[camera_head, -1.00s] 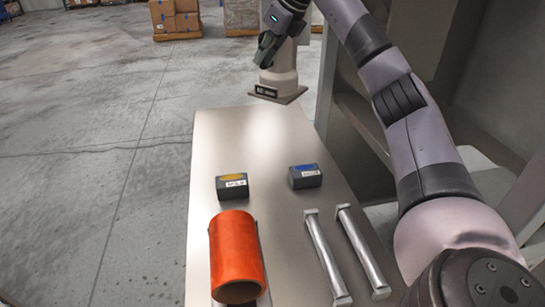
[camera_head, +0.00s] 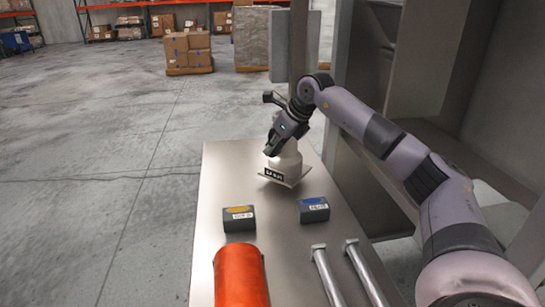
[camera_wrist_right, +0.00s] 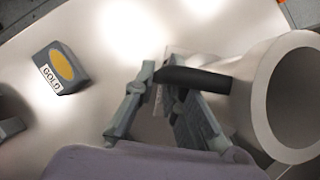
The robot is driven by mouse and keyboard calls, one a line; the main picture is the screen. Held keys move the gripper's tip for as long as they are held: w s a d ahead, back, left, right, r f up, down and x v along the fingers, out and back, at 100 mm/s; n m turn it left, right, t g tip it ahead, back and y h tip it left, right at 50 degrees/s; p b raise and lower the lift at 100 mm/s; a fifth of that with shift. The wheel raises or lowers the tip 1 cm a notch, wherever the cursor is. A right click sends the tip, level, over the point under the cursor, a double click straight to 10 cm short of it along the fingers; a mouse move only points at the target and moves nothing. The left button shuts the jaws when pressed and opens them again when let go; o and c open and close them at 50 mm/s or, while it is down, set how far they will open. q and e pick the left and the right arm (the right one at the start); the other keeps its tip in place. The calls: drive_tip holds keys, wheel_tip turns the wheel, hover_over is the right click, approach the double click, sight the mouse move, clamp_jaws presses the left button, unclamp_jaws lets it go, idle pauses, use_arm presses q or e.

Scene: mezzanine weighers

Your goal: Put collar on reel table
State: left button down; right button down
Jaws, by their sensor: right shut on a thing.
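The collar (camera_head: 285,166), a pale hollow piece with a flat labelled plate at its foot, is in my right gripper (camera_head: 271,152) over the far part of the reel table (camera_head: 221,178). Its plate looks slightly tilted, and I cannot tell whether it touches the metal top. My left gripper is not in view.
A gold-labelled dark block (camera_head: 239,219) and a blue-labelled one (camera_head: 314,210) stand mid-table. An orange tube (camera_head: 240,278) and two metal bars (camera_head: 326,278) lie nearer me. A grey frame (camera_head: 400,60) rises at the right. Boxes (camera_head: 188,52) stand far back.

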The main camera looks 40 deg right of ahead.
sight(272, 156)
drive_tip(key=shift+f, duration=1.55)
drive_tip(key=c, duration=1.7)
unclamp_jaws()
drive_tip(key=shift+o, duration=0.2)
drive_tip(key=shift+s, duration=0.1)
drive_tip(key=b+v, duration=0.1)
drive_tip(key=v, duration=1.1)
drive_tip(key=shift+a+r, duration=0.1)
